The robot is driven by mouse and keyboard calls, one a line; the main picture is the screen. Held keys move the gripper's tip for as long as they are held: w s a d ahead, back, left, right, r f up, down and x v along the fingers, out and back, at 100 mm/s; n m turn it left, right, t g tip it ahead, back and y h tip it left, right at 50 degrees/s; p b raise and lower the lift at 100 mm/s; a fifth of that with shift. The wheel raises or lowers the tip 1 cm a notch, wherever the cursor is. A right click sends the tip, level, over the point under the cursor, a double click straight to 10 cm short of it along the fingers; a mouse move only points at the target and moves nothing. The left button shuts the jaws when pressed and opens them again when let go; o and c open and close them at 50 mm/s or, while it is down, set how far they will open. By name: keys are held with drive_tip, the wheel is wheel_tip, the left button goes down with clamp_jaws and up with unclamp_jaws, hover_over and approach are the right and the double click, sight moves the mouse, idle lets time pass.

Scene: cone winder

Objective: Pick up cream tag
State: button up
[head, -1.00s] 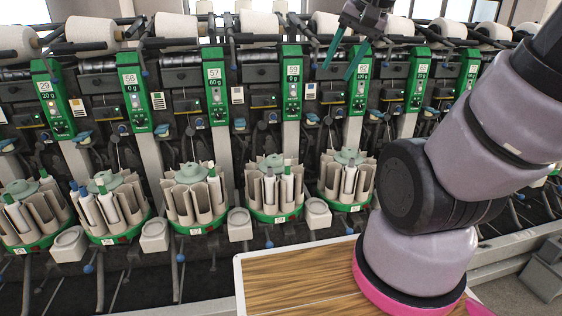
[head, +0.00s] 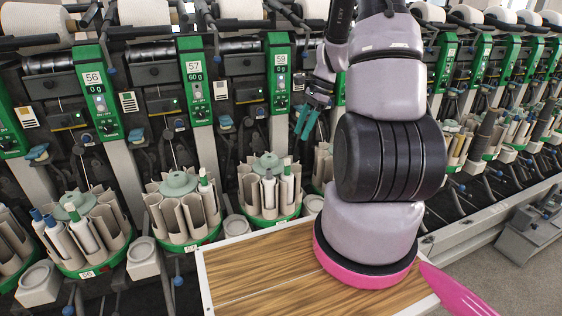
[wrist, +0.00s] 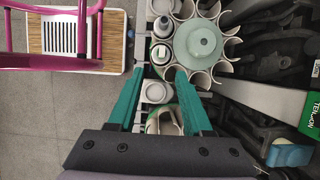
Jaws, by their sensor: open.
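Small pale cards, one left (head: 128,102) and one further right (head: 220,90), hang on the machine front in the head view. I cannot tell whether either is the cream tag. No cream tag shows clearly in the wrist view. My gripper (head: 303,137) has teal fingers, spread open and pointing down, in front of the machine right of panel 59. In the wrist view my gripper (wrist: 160,74) is open and empty above a round bobbin magazine (wrist: 186,62), with bobbin tops ahead of and between its fingertips.
Green numbered panels (head: 97,92) and bobbin magazines (head: 180,186) line the machine. A wooden-topped tray (head: 255,270) lies under my arm. In the wrist view, a blue part (wrist: 290,153) sits at lower right, and grey floor (wrist: 60,110) is open at left.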

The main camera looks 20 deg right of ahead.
sight(288, 159)
drive_tip(key=x, duration=1)
drive_tip(key=shift+w+a, duration=0.2)
drive_tip(key=shift+w, duration=0.05)
clamp_jaws()
